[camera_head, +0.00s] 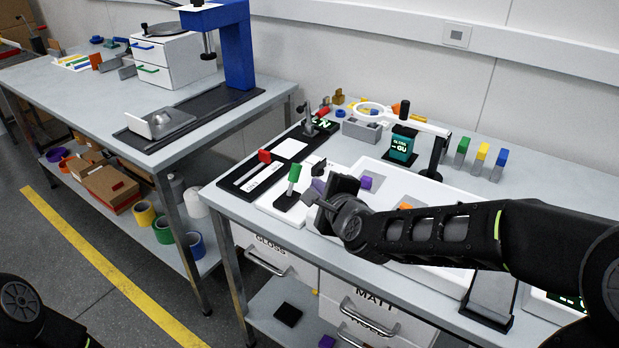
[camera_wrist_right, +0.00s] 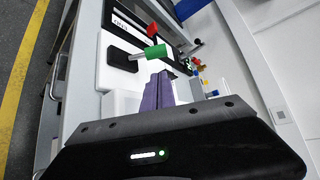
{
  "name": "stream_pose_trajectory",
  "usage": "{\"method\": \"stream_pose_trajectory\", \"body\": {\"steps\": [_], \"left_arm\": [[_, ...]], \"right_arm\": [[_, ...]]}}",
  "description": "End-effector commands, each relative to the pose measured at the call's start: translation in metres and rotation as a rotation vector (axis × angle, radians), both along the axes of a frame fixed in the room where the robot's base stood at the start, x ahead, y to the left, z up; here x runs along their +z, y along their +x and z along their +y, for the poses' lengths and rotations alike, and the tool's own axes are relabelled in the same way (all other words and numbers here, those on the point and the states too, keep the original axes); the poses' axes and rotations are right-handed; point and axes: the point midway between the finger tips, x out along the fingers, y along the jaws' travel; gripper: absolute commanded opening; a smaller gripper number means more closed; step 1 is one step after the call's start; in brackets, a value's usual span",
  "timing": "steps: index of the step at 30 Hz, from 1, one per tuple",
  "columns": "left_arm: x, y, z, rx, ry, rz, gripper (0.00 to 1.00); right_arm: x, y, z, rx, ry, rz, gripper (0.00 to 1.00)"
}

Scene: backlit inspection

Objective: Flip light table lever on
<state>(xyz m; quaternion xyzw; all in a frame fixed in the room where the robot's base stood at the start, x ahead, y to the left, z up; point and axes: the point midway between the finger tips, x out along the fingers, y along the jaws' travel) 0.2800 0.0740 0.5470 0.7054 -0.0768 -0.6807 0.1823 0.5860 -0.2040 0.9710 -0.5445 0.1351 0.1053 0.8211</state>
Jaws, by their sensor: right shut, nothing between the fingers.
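A lever with a green handle (camera_head: 294,173) stands on a small black base at the left end of a white panel (camera_head: 268,204) on the front bench; I take this panel to be the light table. In the right wrist view the green handle (camera_wrist_right: 155,52) sits on a metal rod just beyond my fingertips. My right gripper (camera_head: 314,189) is shut and empty, just right of the green handle, with a small gap as far as I can see. Its purple-grey fingers (camera_wrist_right: 160,90) are together in the right wrist view. My left gripper is out of view.
A red-handled lever (camera_head: 264,156) stands on a black strip just behind and left. A ring magnifier (camera_head: 370,108), a teal display (camera_head: 402,146) and a white tray (camera_head: 440,194) with coloured blocks are to the right. Drawers hang below the bench.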

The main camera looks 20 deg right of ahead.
Motion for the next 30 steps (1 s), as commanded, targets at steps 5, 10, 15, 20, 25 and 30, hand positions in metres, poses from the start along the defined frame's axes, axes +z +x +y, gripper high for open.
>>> {"method": "stream_pose_trajectory", "body": {"steps": [5, 10, 15, 20, 25, 30], "left_arm": [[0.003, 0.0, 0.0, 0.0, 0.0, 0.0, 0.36], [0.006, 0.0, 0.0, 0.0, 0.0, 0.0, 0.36], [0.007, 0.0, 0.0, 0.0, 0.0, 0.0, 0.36], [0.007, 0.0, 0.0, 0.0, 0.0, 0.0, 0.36], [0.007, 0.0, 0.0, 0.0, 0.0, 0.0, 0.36], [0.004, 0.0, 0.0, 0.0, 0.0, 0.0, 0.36]], "right_arm": [[-0.011, 0.03, 0.001, 0.0, 0.0, 0.003, 0.0], [-0.019, 0.054, 0.001, -0.001, -0.001, 0.002, 0.0], [-0.023, 0.064, 0.001, -0.001, 0.0, 0.0, 0.0], [-0.023, 0.066, 0.001, -0.001, 0.0, -0.001, 0.0], [-0.023, 0.065, 0.001, -0.001, 0.0, -0.001, 0.0], [-0.024, 0.068, 0.002, 0.0, -0.008, -0.008, 0.0]]}}
